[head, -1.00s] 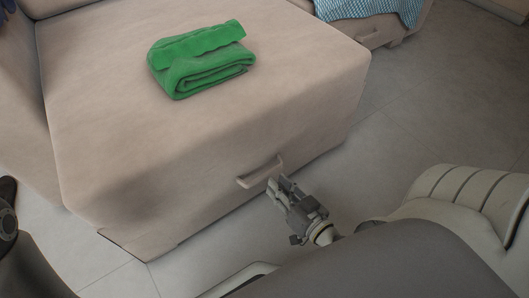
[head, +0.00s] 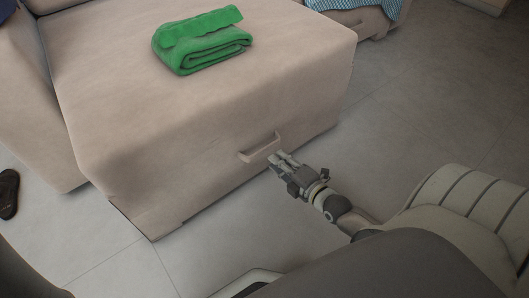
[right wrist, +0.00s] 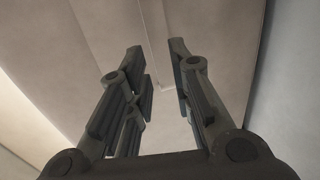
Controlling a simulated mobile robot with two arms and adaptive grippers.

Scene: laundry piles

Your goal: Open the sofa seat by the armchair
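The beige sofa seat (head: 110,90) fills the upper left of the head view. Its front panel (head: 205,160) carries a bar handle (head: 262,148) of the same colour. A folded green towel (head: 200,45) lies on top of the seat. My right gripper (head: 274,159) is just in front of the handle, pointing at it. In the right wrist view its two fingers (right wrist: 160,70) are apart, with the beige panel beyond them. A thin pale bar (right wrist: 152,55) runs between the fingertips, probably the handle. I cannot tell whether they touch it. My left gripper is out of view.
A beige piece of furniture (head: 360,20) with a blue-white checked cloth (head: 370,6) stands at the back right. A dark shoe (head: 8,193) lies on the floor at the left edge. The grey tiled floor (head: 430,110) is clear on the right.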

